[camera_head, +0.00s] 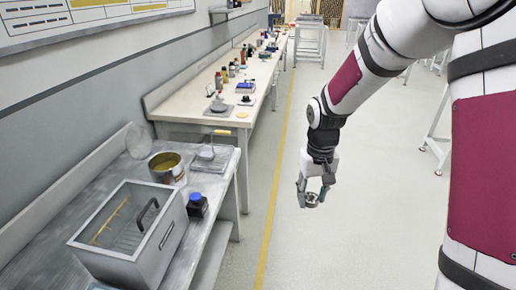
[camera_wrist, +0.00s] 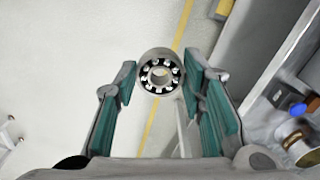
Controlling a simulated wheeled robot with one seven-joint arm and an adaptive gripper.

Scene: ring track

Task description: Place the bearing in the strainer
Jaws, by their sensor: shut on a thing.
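My gripper (camera_head: 314,190) hangs over the open floor aisle, right of the benches. It is shut on the bearing (camera_head: 312,200), a steel ring with shiny balls. In the wrist view, the bearing (camera_wrist: 160,72) sits between the green-padded fingertips, its face towards the camera. I cannot say for sure which thing is the strainer. A pale round see-through thing (camera_head: 138,141) stands at the bench's back.
The near bench (camera_head: 215,208) also holds a grey lidded box (camera_head: 135,235), a blue-capped bottle (camera_head: 197,205) and an open gold-coloured can (camera_head: 167,168). A longer bench (camera_head: 185,110) with several small items runs behind. The floor (camera_head: 350,240) around my gripper is clear.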

